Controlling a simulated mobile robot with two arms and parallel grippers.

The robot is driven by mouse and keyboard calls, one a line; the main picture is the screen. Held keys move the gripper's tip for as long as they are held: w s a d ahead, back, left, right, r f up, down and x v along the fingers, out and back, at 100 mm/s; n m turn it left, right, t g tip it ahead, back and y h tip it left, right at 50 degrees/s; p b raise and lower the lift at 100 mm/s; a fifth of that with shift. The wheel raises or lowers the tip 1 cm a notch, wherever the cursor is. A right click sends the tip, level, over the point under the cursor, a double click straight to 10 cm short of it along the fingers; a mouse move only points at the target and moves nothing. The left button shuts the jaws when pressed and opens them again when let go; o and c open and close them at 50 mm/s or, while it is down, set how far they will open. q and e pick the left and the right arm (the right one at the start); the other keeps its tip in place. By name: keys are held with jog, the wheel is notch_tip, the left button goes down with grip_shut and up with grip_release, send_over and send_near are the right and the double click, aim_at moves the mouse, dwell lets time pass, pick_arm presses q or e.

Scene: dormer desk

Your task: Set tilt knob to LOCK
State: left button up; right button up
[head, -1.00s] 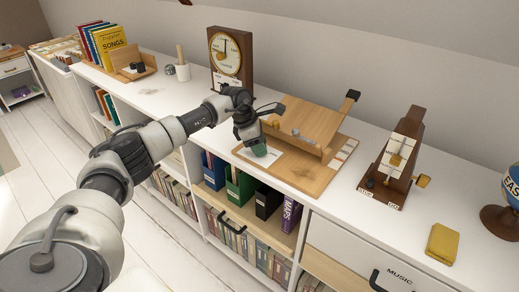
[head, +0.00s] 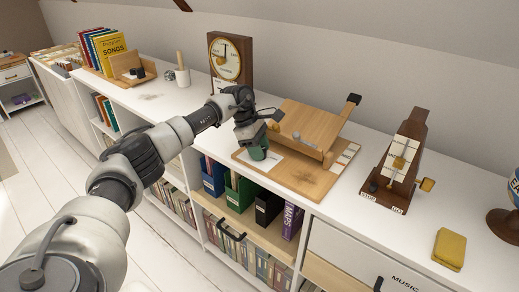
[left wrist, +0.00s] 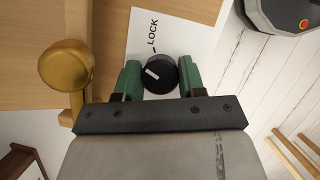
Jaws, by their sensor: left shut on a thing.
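The tilt knob (left wrist: 159,74) is a round black knob with a short white mark, seen in the left wrist view. It sits on a white card (left wrist: 198,42) printed LOCK. The white mark points left and slightly up, away from the LOCK tick above the knob. My left gripper (left wrist: 160,84) is shut on the knob, a green fingertip on either side. In the head view my left gripper (head: 257,147) reaches down to the front left of the wooden base board (head: 300,181), hiding the knob. A tilted wooden platform (head: 312,124) stands on that board. My right gripper is out of view.
A brass ball (left wrist: 66,65) is close to the left of the gripper in the wrist view. A clock (head: 229,62) stands behind the arm. A metronome-like wooden device (head: 402,160) and a yellow block (head: 449,249) are to the right. The counter between is clear.

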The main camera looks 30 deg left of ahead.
pick_arm(q)
jog(key=o, duration=0.9)
jog(key=v, duration=1.1)
